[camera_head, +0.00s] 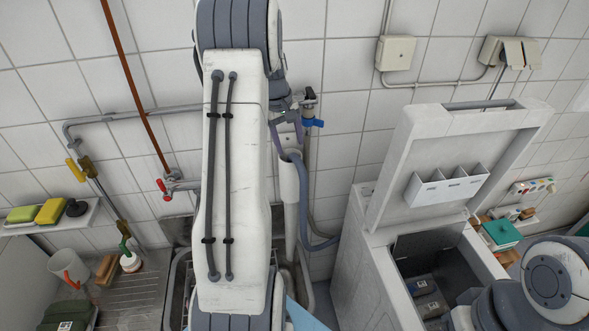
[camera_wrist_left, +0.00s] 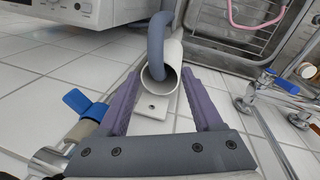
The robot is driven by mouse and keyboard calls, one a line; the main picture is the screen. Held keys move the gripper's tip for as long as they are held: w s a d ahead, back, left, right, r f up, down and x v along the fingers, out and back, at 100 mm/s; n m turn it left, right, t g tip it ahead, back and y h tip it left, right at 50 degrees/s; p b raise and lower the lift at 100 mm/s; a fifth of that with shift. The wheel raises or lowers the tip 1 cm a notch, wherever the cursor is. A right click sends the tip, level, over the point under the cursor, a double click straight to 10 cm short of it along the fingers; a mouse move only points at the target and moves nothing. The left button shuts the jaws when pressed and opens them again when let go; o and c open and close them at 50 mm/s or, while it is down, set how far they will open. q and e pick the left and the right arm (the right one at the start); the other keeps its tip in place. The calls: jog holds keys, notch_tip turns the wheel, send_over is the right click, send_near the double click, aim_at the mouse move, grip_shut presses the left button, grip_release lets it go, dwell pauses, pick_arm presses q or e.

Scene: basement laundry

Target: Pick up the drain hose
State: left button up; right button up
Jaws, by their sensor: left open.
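The drain hose (camera_head: 304,195) is a grey-blue tube hooked over the top of a white standpipe (camera_head: 289,182) on the tiled wall; its lower part curves down to the right. In the left wrist view the hose (camera_wrist_left: 156,42) bends into the mouth of the standpipe (camera_wrist_left: 173,53). My left gripper (camera_head: 290,138) is open, its purple fingers at the top of the standpipe. In the left wrist view the fingers of this gripper (camera_wrist_left: 162,76) lie on either side of the pipe mouth and hose end. My left arm hides part of the area. My right gripper is out of view.
A blue-handled tap (camera_head: 314,122) is close to the right of my left gripper. An open-lidded white top-loading washer (camera_head: 375,275) stands to the right. A sink (camera_head: 178,290) lies below my left arm. A red-handled valve (camera_head: 168,187) and copper pipe are on the left.

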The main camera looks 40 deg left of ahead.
aim_at(294, 156)
pick_arm(q)
jog(key=f, duration=0.1)
jog(key=w+f+p, duration=0.1)
jog(key=f+p, duration=0.1)
jog(key=f, duration=0.1)
jog(key=shift+w+d, duration=0.2)
jog(key=shift+w, duration=0.05)
jog(key=shift+f, duration=0.6)
grip_shut()
jog(key=shift+w, duration=0.1)
dwell(0.6)
